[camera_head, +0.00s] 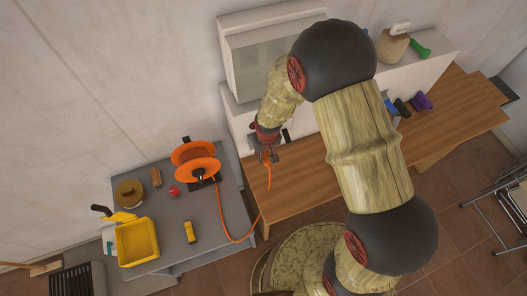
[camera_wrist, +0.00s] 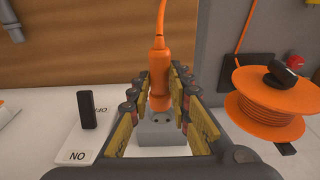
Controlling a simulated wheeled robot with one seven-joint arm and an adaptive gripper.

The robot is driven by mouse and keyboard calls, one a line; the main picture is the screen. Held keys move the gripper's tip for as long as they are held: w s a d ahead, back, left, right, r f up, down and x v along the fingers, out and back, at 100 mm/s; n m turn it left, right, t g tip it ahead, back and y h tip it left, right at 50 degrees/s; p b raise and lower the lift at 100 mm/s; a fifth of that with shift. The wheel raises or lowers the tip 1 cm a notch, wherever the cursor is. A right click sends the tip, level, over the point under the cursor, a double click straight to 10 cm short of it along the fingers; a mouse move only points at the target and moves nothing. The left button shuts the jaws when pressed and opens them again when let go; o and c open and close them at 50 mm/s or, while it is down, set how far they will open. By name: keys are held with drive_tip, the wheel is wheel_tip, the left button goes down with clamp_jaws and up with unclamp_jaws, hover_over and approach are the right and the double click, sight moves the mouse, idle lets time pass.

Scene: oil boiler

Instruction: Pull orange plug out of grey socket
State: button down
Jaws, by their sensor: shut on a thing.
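The orange plug (camera_wrist: 158,72) is between the fingers of my gripper (camera_wrist: 160,88), which is shut on it. An orange cable (camera_wrist: 161,22) runs up from the plug in the wrist view. The grey socket (camera_wrist: 160,133) lies just past the plug's lower end, and two dark holes show on its face. Whether the plug's end still touches the socket cannot be told. In the head view my gripper (camera_head: 267,154) is at the left end of the wooden bench, with orange cable (camera_head: 268,178) hanging below it. The socket is not clear there.
A white switch plate (camera_wrist: 92,127) with a black lever stands beside the socket. An orange cable reel (camera_head: 195,160) sits on the grey table (camera_head: 162,183) with a yellow bin (camera_head: 138,241). The wooden bench (camera_head: 440,134) carries several small items.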

drive_tip(key=shift+s+d, duration=0.25)
drive_tip(key=shift+s, duration=0.55)
